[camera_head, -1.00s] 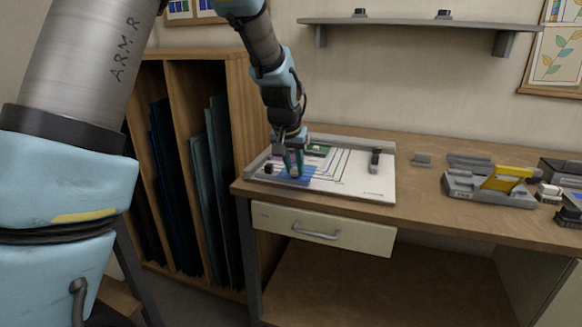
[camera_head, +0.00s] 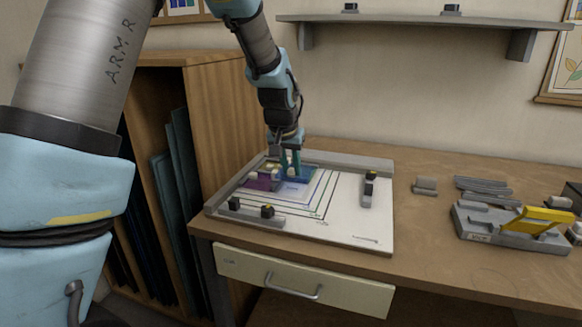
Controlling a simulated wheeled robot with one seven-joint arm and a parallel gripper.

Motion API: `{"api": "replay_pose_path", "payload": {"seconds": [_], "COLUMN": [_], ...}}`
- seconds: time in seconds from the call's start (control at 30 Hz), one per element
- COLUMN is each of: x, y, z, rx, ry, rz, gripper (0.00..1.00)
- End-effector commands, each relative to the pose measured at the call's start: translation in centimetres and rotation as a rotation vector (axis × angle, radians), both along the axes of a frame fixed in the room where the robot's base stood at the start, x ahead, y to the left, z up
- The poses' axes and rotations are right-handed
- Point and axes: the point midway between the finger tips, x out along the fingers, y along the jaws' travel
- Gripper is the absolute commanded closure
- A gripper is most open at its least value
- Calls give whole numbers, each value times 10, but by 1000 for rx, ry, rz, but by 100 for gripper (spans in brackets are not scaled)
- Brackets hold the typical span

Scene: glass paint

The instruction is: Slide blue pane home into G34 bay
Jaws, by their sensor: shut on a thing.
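The blue pane (camera_head: 305,177) is on or just above the back part of the white board (camera_head: 345,222), and I cannot tell whether it touches. My gripper (camera_head: 290,172) points down and is shut on the blue pane. A purple pane (camera_head: 261,182) lies to the left of the blue pane, in the board's back left area. Nested outlines (camera_head: 318,208) are printed on the board in front of the blue pane. The G34 label is too small to read. The gripper hides part of the blue pane and the back corner.
Black-knobbed grey blocks (camera_head: 252,212) sit at the board's front left, and another (camera_head: 369,188) at its right. A grey fixture with a yellow part (camera_head: 540,220) and grey strips (camera_head: 484,190) lie at right. Table between is mostly clear.

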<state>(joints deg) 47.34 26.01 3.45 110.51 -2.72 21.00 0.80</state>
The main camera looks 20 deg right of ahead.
Motion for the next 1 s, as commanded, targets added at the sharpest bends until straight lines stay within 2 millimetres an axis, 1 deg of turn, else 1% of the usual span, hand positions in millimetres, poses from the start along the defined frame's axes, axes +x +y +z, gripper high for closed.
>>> {"api": "replay_pose_path", "payload": {"seconds": [0.17, 0.5, 0.6, 0.77, 1.0], "x": [0, 0, 0, 0, 0], "y": [0, 0, 0, 0, 0], "z": [-11, -43, -49, -54, -54], "rx": [1, 0, 1, 0, 0], "ry": [1, 1, 1, 0, 0], "rz": [0, 1, 0, 0, 0], "gripper": [100, 100, 100, 100, 100]}}
